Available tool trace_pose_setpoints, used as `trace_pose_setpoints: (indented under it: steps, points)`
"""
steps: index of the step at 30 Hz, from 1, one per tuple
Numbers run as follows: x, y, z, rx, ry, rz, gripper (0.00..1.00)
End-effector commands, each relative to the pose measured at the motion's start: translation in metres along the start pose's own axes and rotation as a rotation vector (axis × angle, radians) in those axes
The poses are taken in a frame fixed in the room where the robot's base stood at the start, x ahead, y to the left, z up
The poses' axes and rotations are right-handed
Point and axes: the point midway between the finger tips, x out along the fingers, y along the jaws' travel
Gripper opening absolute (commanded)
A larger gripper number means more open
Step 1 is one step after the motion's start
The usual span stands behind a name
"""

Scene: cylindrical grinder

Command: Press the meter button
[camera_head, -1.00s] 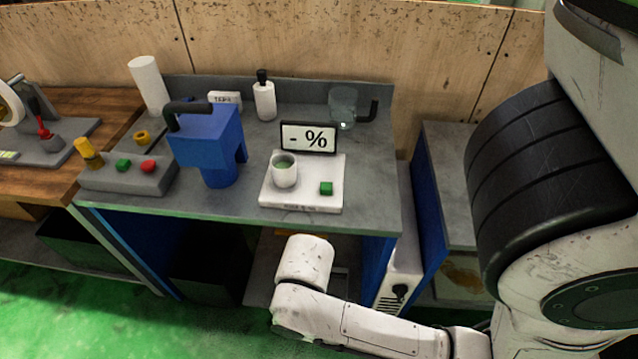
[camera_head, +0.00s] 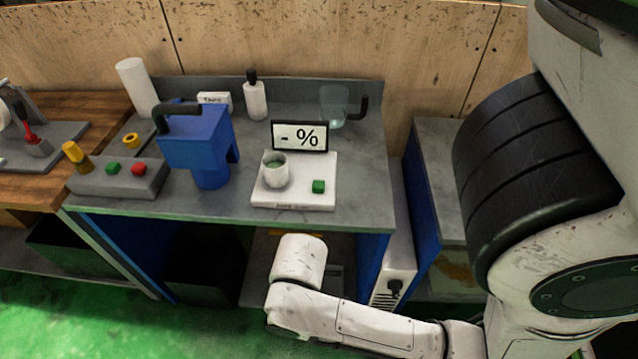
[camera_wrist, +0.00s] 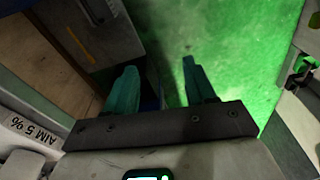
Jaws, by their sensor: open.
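In the head view my white arm is low in front of the bench, below the meter; the fingers are hidden there.
A blue jug-like device (camera_head: 200,145) and a control box (camera_head: 118,178) with green and red buttons stand left of the meter. A glass mug (camera_head: 334,106) and a bottle (camera_head: 255,98) stand behind. A label (camera_wrist: 28,128) reading "AIM 5 %" shows in the wrist view.

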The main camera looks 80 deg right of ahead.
Motion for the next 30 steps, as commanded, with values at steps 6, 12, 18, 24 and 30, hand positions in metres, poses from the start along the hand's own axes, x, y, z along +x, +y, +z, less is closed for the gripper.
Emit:
trace_pose_setpoints:
  steps: [6,12,18,24,30]
  points:
    - [0.0000,0.0000,0.0000,0.000,0.000,0.000,0.33]
    - [0.0000,0.0000,0.0000,0.000,0.000,0.000,0.14]
    - [0.0000,0.0000,0.0000,0.000,0.000,0.000,0.00]
    - [0.0000,0.0000,0.0000,0.000,0.000,0.000,0.00]
    - [0.0000,0.0000,0.0000,0.000,0.000,0.000,0.00]
